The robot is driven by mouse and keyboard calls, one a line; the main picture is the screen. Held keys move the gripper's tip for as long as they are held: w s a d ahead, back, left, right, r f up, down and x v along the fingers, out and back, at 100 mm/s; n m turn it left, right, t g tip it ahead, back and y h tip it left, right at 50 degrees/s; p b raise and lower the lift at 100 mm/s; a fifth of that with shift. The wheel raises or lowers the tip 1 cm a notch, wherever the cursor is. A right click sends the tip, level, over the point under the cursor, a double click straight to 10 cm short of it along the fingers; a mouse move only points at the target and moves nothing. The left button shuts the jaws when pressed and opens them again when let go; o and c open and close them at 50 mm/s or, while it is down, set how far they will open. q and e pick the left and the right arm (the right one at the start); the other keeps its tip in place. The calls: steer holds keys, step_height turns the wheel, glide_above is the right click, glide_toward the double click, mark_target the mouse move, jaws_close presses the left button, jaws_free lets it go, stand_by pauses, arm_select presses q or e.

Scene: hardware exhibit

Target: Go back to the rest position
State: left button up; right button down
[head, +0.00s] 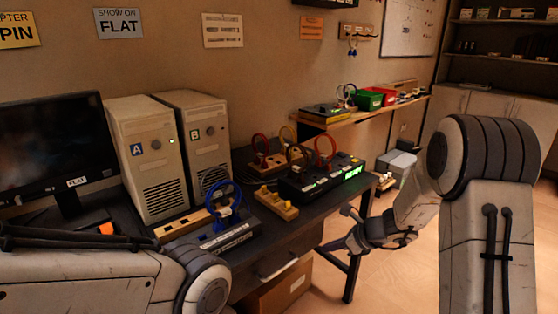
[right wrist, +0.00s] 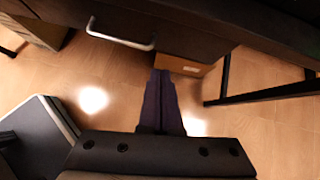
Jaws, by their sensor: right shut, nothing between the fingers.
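My right gripper (head: 332,246) hangs in free air in front of the desk, near its right front leg, and points left. In the right wrist view its two dark fingers (right wrist: 162,78) lie side by side, shut and empty, above the wood floor. The upper part of my right arm fills the right side of the head view. My left arm comes in at the lower left, in front of the desk. Its gripper is out of view.
The dark desk (head: 337,195) carries a monitor (head: 50,140), two computer towers labelled A (head: 150,170) and B (head: 205,150), and a black device (head: 310,180) with coloured rings nearby. A drawer handle (right wrist: 120,38) and a cardboard box (right wrist: 182,67) are near the right fingers.

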steer(key=s+a+r+n+g, duration=0.3)
steer(key=s+a+n, duration=0.5)
steer(key=s+a, duration=0.1)
steer(key=s+a+r+n+g, duration=0.3)
steer(key=s+a+n, duration=0.5)
steer(key=s+d+r+n+h, duration=0.25)
steer(key=s+n+h, duration=0.25)
steer(key=s+n, duration=1.25)
step_height(320, 180, up, 13)
steer(key=p, duration=1.4)
steer(key=shift+w+d+g, duration=0.3)
steer(key=shift+d, duration=0.15)
steer(key=shift+r, duration=0.1)
